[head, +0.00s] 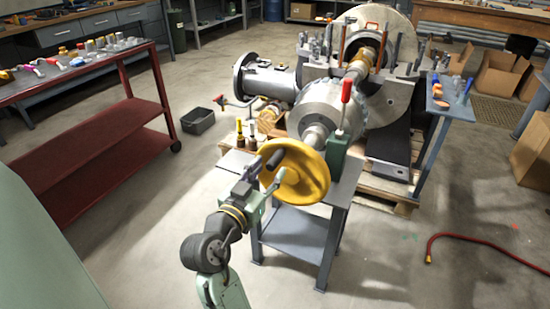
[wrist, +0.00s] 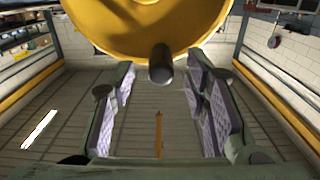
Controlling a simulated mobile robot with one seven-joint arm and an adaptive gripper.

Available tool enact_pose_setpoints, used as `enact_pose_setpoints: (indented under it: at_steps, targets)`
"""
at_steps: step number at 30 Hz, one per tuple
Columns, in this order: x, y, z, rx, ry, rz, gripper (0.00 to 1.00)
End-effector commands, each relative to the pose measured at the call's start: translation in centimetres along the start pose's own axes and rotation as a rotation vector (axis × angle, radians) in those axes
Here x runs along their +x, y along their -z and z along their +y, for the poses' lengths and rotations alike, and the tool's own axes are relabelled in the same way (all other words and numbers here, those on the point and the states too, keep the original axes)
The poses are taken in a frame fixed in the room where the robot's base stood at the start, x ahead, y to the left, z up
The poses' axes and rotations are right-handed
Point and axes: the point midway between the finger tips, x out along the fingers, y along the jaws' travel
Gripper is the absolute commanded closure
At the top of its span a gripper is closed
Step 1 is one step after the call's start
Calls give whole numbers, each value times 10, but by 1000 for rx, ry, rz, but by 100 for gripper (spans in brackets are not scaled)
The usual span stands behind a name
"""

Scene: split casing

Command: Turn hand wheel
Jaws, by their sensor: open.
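The yellow hand wheel (head: 302,172) stands upright at the near end of the machine's shaft. In the wrist view the wheel (wrist: 120,28) fills the top, and its dark round handle (wrist: 160,64) points toward the camera. My gripper (head: 262,180) is just left of the wheel in the head view. In the wrist view my gripper (wrist: 164,95) is open, with one padded finger on each side. The handle's end shows between the far ends of the fingers, and neither finger is seen touching it. The handle's depth between the fingers is hard to tell.
A grey stand (head: 300,222) is below the wheel. A green block with a red-handled lever (head: 345,100) stands right behind the wheel. A red cart (head: 95,140) with small parts is at left. A red hose (head: 480,240) lies on the open floor at right.

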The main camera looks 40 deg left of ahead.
Motion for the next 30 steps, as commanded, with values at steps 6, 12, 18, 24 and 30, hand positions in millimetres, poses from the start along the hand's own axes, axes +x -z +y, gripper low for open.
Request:
enact_pose_setpoints:
  at_steps: [6,12,18,24,30]
  targets:
    - [35,2,0,0,1,1,58]
    - [47,1,0,0,2,2,58]
    - [48,1,-1,1,3,2,58]
    - [48,1,-1,0,3,2,67]
    - [48,1,-1,0,3,2,81]
